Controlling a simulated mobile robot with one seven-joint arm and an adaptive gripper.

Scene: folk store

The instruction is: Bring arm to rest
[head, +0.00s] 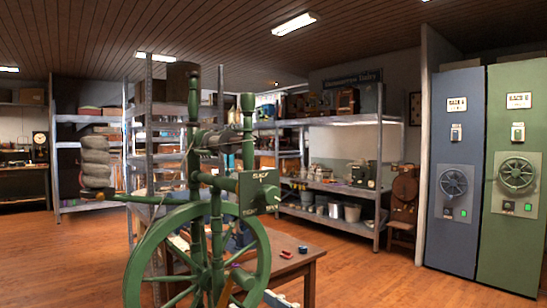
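I cannot make out my gripper in the head view. Dark and pale shapes low in the middle, behind the green wheel, are too covered to identify. A green spinning wheel (143,254) stands large in the foreground, with upright posts and a spoked wheel. It hides part of a brown wooden table (310,262) behind it. A small red object (286,254) and a small blue object (303,249) lie on the table top.
Metal shelves (378,190) with pots and boxes stand behind. A blue cabinet (452,170) and a green cabinet (513,180) stand at the right. Grey rounded bundles (95,160) show at the left. Wooden floor (385,280) is clear at the front right.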

